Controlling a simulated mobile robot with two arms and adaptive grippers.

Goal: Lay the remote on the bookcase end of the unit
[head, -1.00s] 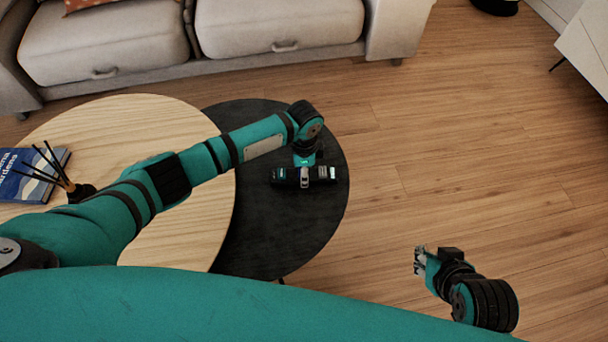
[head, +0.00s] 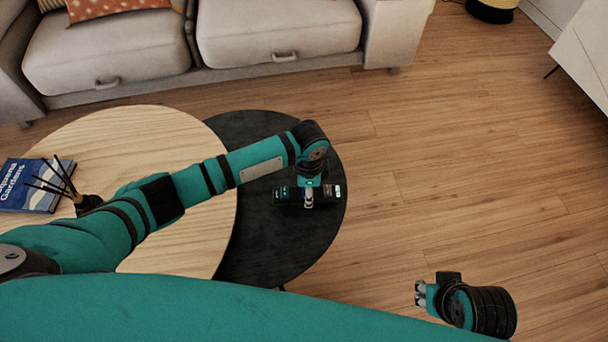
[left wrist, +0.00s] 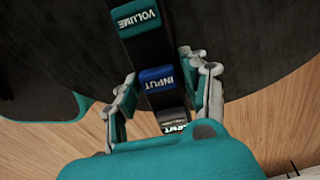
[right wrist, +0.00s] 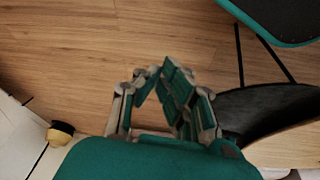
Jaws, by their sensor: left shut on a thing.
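The remote (head: 330,194) is a long black bar, held crosswise over the dark round table in the head view. In the left wrist view the remote (left wrist: 146,46) shows teal VOLUME and blue INPUT buttons and a grey one at its near end. My left gripper (head: 308,188) is shut on the remote, with one finger on each side of it. I cannot tell exactly how far it is above the table. My right gripper (head: 421,293) is empty, its fingertips drawn together, over the floor at the lower right. A white unit (head: 588,50) shows partly at the upper right; its bookcase end cannot be made out.
The black table (head: 265,240) adjoins a round wooden table (head: 205,225) bearing a blue book (head: 25,190) and a reed diffuser (head: 86,203). A grey sofa (head: 280,30) stands behind. The wooden floor (head: 470,160) to the right is clear up to the white unit.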

